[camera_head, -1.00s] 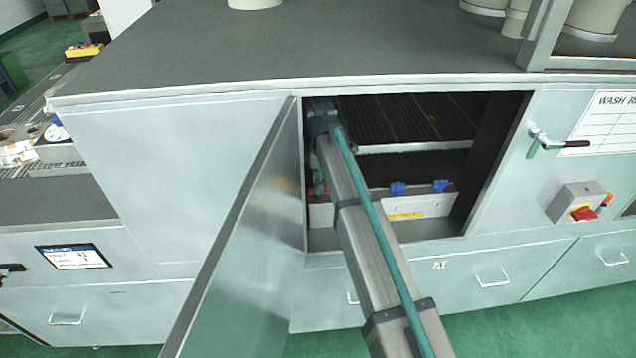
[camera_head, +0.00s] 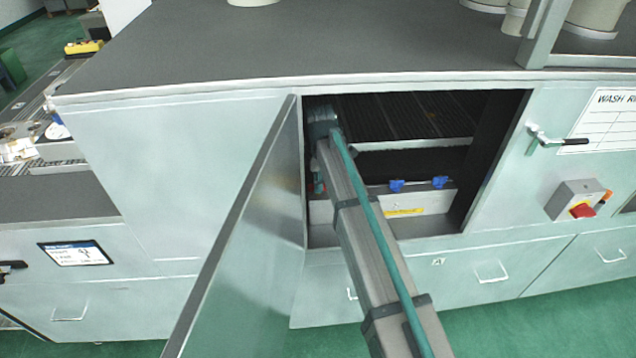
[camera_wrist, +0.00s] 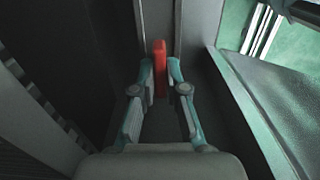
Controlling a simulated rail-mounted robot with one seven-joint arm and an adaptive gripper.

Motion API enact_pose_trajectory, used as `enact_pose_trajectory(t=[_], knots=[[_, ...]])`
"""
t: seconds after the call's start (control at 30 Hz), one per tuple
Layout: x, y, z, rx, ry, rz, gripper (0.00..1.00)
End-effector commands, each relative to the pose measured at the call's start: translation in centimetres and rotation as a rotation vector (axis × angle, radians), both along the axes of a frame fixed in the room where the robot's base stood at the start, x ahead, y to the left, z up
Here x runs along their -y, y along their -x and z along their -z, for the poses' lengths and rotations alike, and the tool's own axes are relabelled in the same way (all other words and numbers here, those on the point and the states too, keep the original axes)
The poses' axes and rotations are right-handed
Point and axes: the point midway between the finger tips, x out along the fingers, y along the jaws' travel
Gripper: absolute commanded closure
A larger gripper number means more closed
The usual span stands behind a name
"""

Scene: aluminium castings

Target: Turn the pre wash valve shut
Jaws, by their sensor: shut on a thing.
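In the wrist view a red handle (camera_wrist: 159,52) stands upright between the fingertips of my gripper (camera_wrist: 160,84), which is shut on it. No lettering shows on it, so I cannot read which valve it is. In the head view my arm reaches into the open cabinet, and its links mostly hide the gripper and the red handle at the left side of the opening. Two blue handles, left (camera_head: 396,185) and right (camera_head: 440,182), sit on top of a pale panel (camera_head: 432,205) inside, to the right of my arm.
The open cabinet door (camera_head: 235,235) stands close to the left of my arm. The cabinet's dark right inner wall (camera_head: 492,160) and a rack (camera_head: 415,147) above bound the opening. A red-knobbed switch box (camera_head: 575,200) is on the front at right.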

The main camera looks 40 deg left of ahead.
Motion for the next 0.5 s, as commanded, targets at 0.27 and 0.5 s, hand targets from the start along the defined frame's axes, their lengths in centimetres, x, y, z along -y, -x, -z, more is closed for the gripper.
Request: enact_pose_trajectory(t=[0.27, 0.5], knots=[[0.00, 0.01, 0.05, 0.000, 0.000, 0.057, 1.00], [-0.01, -0.01, 0.11, 0.000, 0.000, 0.206, 1.00]])
